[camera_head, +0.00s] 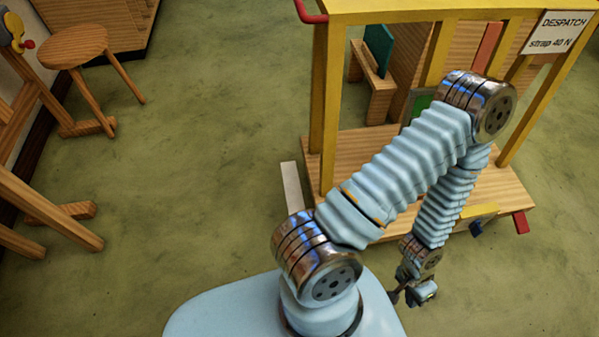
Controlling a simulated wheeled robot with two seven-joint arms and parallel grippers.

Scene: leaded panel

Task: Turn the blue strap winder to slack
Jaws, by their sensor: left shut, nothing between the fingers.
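A small dark blue part (477,229) sits at the front edge of the wooden cart deck, beside a yellow block (484,211). It may be the blue strap winder, but it is too small to make out a handle or its setting. My left gripper (397,295) hangs low in front of the cart, to the left of the blue part and apart from it. It is shut and empty. My left arm crosses the middle of the view and hides part of the deck and frame. My right gripper is not in view.
The cart has a yellow frame (327,110), a wooden deck (350,150) and a despatch sign (553,34) reading "strap 40 N". A red end piece (521,222) juts from the deck's front right corner. A round stool (76,46) stands at left. Green floor between is clear.

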